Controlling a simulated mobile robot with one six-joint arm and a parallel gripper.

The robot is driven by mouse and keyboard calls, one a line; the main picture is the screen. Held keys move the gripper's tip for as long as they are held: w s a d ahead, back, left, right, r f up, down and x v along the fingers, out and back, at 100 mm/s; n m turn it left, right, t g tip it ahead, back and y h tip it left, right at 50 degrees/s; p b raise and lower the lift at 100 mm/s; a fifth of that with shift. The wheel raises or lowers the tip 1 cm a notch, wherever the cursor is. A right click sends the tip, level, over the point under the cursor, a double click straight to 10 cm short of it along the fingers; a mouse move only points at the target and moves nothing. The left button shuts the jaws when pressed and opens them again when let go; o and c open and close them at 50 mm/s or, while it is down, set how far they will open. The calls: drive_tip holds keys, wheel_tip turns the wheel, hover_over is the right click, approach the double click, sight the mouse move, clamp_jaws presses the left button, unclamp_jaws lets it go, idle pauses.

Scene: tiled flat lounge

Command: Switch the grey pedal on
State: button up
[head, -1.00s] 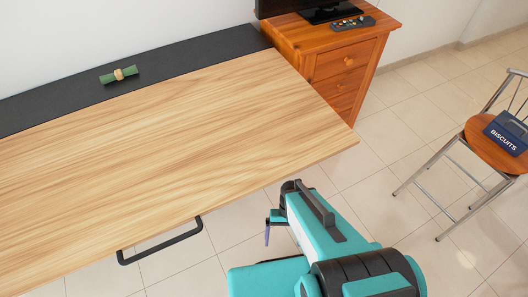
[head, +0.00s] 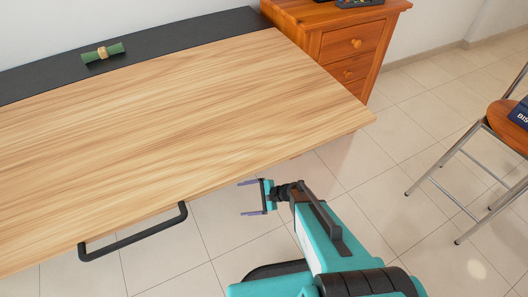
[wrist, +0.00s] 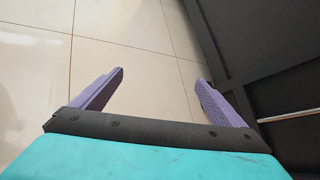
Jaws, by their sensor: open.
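No grey pedal shows in either view now. My gripper (head: 250,198) is open and empty, beside and below the front edge of the wooden table (head: 180,140) in the head view. In the wrist view my gripper (wrist: 155,88) has its two purple fingers spread wide over pale floor tiles. A dark panel (wrist: 265,50) stands close to the right finger there; I cannot tell whether they touch.
A black bar handle (head: 135,238) juts from the table's front edge. A green rolled napkin (head: 103,51) lies on the table's black back strip. A wooden drawer unit (head: 345,55) stands behind, a chair (head: 508,125) at right. Tiled floor between is clear.

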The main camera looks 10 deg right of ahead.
drive_tip(key=w+d+f+m+t+h+b, duration=0.1)
drive_tip(key=w+d+f+m+t+b, duration=0.3)
drive_tip(key=w, duration=0.4)
drive_tip(key=w+d+f+m+t+h+b, duration=0.2)
drive_tip(key=w+d+f+m+t+b, duration=0.2)
drive_tip(key=w+d+m+b, duration=0.2)
drive_tip(key=w+d+f+m+t+h+b, duration=0.2)
drive_tip(key=w+d+f+m+t+b, duration=0.2)
drive_tip(key=w+d+m, duration=0.4)
drive_tip(key=shift+w+d+m+t+b, duration=0.15)
drive_tip(key=shift+w+m+t+b, duration=0.2)
drive_tip(key=shift+w, duration=0.55)
drive_tip(key=shift+w+d+m+t+b, duration=0.1)
drive_tip(key=shift+w+m+t+b, duration=0.2)
drive_tip(key=shift+w, duration=0.6)
drive_tip(key=shift+w+d+h, duration=0.1)
drive_tip(key=shift+d+h, duration=0.15)
drive_tip(key=shift+h, duration=0.05)
drive_tip(key=b+x, duration=0.4)
drive_tip(key=x, duration=0.8)
drive_tip(key=shift+f, duration=0.15)
drive_tip(key=shift+x, duration=0.9)
